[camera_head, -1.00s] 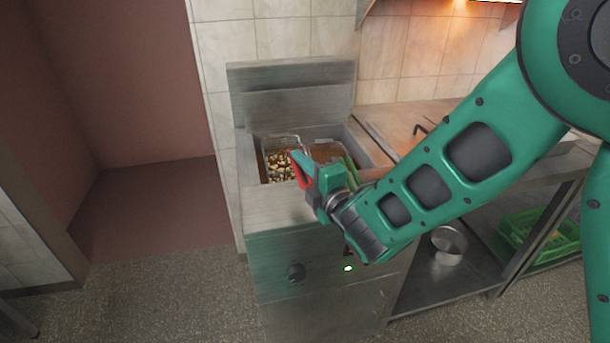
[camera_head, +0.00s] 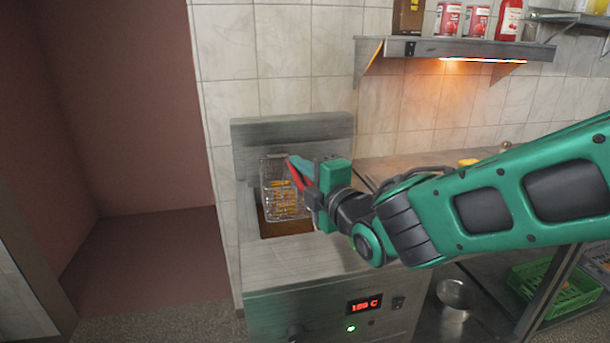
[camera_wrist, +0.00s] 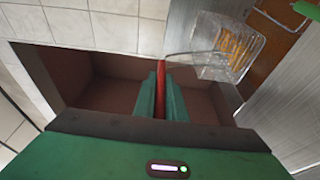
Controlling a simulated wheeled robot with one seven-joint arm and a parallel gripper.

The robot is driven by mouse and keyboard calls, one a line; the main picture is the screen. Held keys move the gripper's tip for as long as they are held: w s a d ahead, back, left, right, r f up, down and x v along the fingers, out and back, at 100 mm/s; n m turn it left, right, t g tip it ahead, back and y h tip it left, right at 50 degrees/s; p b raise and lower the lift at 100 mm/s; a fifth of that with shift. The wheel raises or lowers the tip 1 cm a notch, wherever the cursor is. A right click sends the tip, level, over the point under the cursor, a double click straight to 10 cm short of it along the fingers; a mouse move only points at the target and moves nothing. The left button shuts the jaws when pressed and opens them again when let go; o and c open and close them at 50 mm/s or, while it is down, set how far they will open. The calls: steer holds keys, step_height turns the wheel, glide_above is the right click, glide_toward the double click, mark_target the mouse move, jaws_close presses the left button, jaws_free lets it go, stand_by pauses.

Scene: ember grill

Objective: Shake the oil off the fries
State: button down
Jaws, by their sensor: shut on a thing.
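My gripper (camera_head: 302,182) is shut on the red handle (camera_head: 297,175) of the wire fry basket (camera_head: 268,203). The red handle also shows between the green fingers in the wrist view (camera_wrist: 161,80). The basket hangs above the oil (camera_head: 288,227) in the fryer's well, clear of the surface as far as I can see. Golden fries (camera_head: 287,198) lie inside the basket, and they show again in the wrist view (camera_wrist: 235,50). The steel fryer (camera_head: 275,265) has a display reading about 159 C and a lit green light.
The fryer's steel back panel (camera_head: 290,135) rises behind the basket. A shelf (camera_head: 470,47) with cans and bottles is on the wall at upper right. A green crate (camera_head: 553,290) and a metal pot (camera_head: 455,293) sit low at the right.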

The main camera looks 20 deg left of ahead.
steer(key=shift+r, duration=0.15)
step_height(320, 180, up, 6)
steer(key=shift+r, duration=0.2)
stand_by(0.4)
